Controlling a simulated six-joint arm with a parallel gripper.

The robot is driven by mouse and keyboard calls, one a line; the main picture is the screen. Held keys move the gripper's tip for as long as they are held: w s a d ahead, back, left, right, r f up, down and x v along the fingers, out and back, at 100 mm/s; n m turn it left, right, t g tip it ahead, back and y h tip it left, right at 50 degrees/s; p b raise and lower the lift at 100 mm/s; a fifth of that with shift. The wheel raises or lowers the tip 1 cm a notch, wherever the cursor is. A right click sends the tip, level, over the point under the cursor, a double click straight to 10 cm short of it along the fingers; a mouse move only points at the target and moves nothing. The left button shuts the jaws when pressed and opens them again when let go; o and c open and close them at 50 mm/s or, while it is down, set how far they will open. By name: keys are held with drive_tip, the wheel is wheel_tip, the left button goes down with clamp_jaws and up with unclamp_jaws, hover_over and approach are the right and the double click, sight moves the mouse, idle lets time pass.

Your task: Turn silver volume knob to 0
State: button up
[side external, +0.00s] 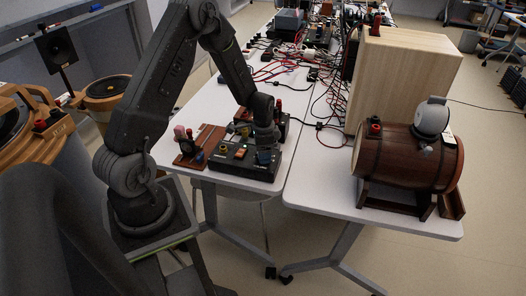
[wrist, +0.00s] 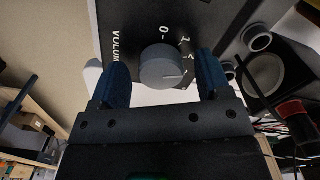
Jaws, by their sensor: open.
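The silver volume knob (wrist: 162,68) is in the wrist view, on a black panel (wrist: 215,22) with the white word VOLUME, a 0 mark and further scale marks. A thin line on the knob's face points right, away from the 0 mark. My gripper (wrist: 162,58) is open, its two blue fingers on either side of the knob with a gap at each side. In the side view my gripper (side external: 264,155) is low over the right part of the black control box (side external: 235,170). The silver knob cannot be made out there.
A wooden board (side external: 203,146) with small parts lies left of the box. Tangled cables (side external: 285,68) cover the table behind. A wooden barrel (side external: 395,158) and a large wooden cabinet (side external: 405,65) stand on the right table (side external: 315,190). The table's front edge is close to the box.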

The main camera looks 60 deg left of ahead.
drive_tip(key=shift+f, duration=0.3)
drive_tip(key=shift+c, duration=0.5)
drive_tip(key=c, duration=0.8)
